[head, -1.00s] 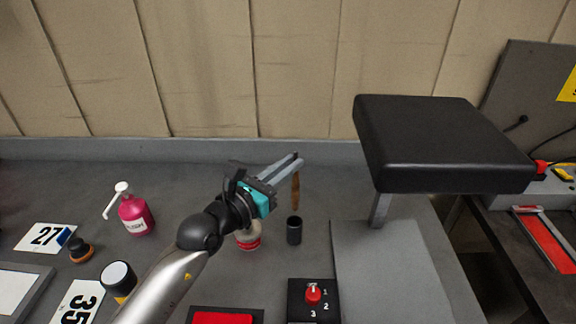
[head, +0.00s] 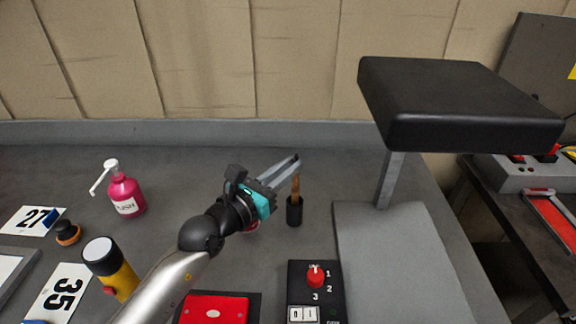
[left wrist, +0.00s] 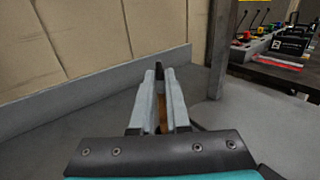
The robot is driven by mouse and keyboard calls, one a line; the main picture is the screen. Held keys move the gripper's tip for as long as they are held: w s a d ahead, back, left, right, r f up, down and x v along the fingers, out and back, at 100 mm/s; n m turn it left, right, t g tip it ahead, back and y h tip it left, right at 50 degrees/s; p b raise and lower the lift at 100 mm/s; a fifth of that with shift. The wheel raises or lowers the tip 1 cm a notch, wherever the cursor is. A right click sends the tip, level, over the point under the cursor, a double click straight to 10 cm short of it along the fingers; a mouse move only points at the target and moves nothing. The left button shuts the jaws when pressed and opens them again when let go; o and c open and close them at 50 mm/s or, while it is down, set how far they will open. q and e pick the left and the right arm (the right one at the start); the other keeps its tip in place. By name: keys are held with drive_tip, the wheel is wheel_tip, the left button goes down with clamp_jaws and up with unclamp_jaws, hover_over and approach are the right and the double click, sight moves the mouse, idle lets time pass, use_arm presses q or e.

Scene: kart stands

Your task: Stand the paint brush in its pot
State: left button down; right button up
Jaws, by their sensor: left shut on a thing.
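The paint brush (head: 296,187) has a brown wooden handle and hangs upright from my left gripper (head: 287,167), which is shut on its upper part. The dark, cylindrical pot (head: 294,212) stands on the grey table directly below. The brush's lower end meets the pot's mouth in the head view and appears to be inside it; how deep it goes is hidden. In the left wrist view, the brush (left wrist: 163,118) shows as a brown strip between the fingers (left wrist: 160,100), and the pot is out of sight. My right gripper is in neither view.
A red-labelled container (head: 252,227) is mostly hidden behind my left gripper. A pink pump bottle (head: 125,195) stands to the left. A control box with a red knob (head: 316,276) lies in front of the pot. A black padded seat (head: 455,100) rises at right.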

use_arm(q)
drive_tip(key=shift+f, duration=0.15)
drive_tip(key=c, duration=0.8)
unclamp_jaws()
drive_tip(key=v, duration=1.5)
drive_tip(key=shift+s+a+b, duration=0.1)
drive_tip(key=shift+a+b, duration=0.05)
drive_tip(key=shift+b, duration=0.15)
